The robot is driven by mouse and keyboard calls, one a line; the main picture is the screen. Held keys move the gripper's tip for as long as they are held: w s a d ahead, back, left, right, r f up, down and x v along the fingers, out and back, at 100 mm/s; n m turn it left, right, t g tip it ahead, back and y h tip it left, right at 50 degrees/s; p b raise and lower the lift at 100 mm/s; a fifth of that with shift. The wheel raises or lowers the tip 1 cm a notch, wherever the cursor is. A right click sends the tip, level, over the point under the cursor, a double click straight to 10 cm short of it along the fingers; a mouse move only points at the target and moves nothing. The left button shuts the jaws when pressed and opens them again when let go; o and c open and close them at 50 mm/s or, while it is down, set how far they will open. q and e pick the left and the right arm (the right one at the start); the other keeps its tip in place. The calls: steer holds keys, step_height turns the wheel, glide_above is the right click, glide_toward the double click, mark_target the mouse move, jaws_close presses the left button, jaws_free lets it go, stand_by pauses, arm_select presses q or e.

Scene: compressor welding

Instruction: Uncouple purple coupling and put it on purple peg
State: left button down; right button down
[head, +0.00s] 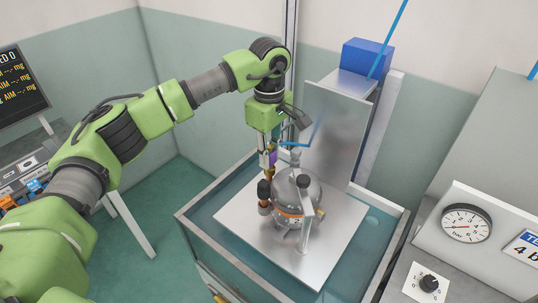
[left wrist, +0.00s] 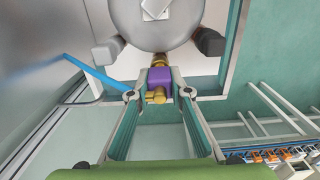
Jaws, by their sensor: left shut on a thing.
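The purple coupling (head: 273,157) is above the left side of the steel compressor (head: 298,190). In the left wrist view the purple coupling (left wrist: 158,77) sits between the fingertips of my left gripper (left wrist: 159,94), which is shut on it. Brass parts show at both ends of the coupling, one end toward the compressor's round body (left wrist: 156,22). I cannot tell whether it is still joined there. In the head view my left gripper (head: 267,148) points down from above. I cannot make out a purple peg. My right gripper is not in view.
The compressor stands on a metal plate (head: 240,222) over a water-filled tank (head: 190,222). An upright metal panel (head: 332,130) and a blue box (head: 367,58) are behind. A blue hose (left wrist: 90,72) runs near the gripper. A pressure gauge (head: 466,223) is at right.

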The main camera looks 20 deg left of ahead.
mark_target(269, 146)
arm_select(q)
steer(key=shift+r+p, duration=1.05)
steer(key=shift+r, duration=1.1)
